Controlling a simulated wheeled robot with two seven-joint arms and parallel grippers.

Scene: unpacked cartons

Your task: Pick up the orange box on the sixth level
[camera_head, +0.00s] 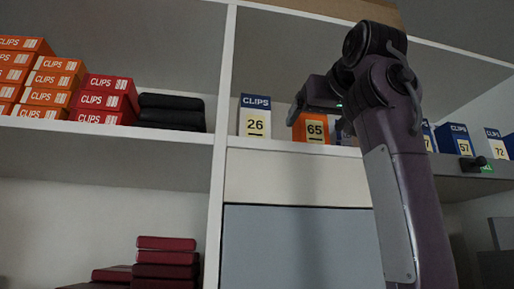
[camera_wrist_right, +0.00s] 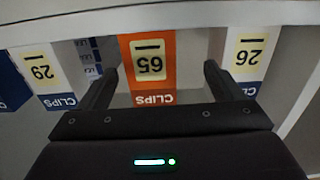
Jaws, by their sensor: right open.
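The orange box (camera_head: 311,128) marked CLIPS 65 stands on the shelf, partly covered by my right gripper and arm in the head view. In the right wrist view the orange box (camera_wrist_right: 150,68) appears upside down, between the two dark fingers. My right gripper (camera_wrist_right: 158,85) is open around the front of the box, with a gap on each side. In the head view my right gripper (camera_head: 318,108) is at the box's upper front. My left gripper is in neither view.
A white-and-blue box marked 26 (camera_head: 255,117) stands left of the orange box; it also shows in the wrist view (camera_wrist_right: 245,58). A box marked 29 (camera_wrist_right: 48,78) is on the other side. Orange boxes (camera_head: 48,82), red boxes (camera_head: 103,102) and black cases (camera_head: 171,112) fill the left shelf.

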